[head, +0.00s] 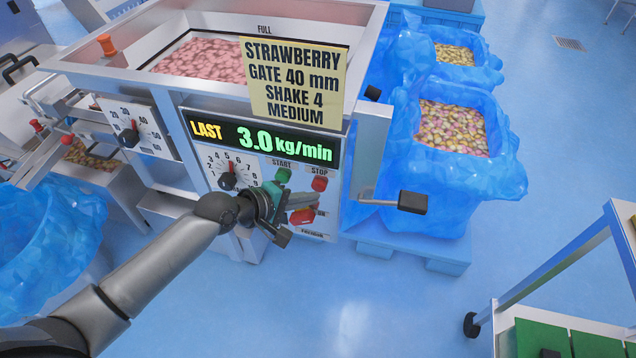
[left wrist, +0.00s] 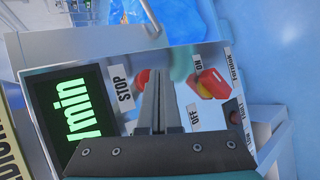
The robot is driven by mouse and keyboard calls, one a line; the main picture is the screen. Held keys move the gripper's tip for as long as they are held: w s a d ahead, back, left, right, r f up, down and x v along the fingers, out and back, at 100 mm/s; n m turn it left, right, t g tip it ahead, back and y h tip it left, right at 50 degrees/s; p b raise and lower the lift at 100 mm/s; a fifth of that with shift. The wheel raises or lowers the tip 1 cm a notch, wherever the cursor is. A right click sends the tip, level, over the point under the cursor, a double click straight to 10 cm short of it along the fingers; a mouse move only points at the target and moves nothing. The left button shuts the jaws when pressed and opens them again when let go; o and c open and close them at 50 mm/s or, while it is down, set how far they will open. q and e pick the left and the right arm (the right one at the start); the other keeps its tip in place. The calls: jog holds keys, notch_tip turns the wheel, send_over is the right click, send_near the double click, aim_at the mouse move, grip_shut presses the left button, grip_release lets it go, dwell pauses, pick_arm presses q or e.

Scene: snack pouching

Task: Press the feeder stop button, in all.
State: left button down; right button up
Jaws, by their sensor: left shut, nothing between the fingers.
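The feeder's stop button (head: 319,183) is red and sits under the STOP label, right of the green start button (head: 283,175). In the left wrist view the stop button (left wrist: 142,79) shows red beside the STOP label, partly hidden behind my fingers. My left gripper (head: 307,201) is shut and empty in front of the panel, just below the stop button in the head view. In the left wrist view its fingertips (left wrist: 156,76) overlap the button's edge. I cannot tell whether they touch it. My right gripper is not in view.
A red rotary switch (head: 302,216) sits just below my left fingers. The display (head: 262,140) reads LAST 3.0 kg/min. A dial (head: 228,180) is to the left. A dark-ended lever (head: 413,202) sticks out at right. Blue-lined bins (head: 400,140) stand beyond.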

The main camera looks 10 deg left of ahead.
pick_arm(q)
jog(key=shift+s, duration=0.1)
jog(key=s+p, duration=0.3)
jog(key=s, duration=0.2)
dwell(0.5)
jog(key=shift+a, duration=0.1)
dwell(0.5)
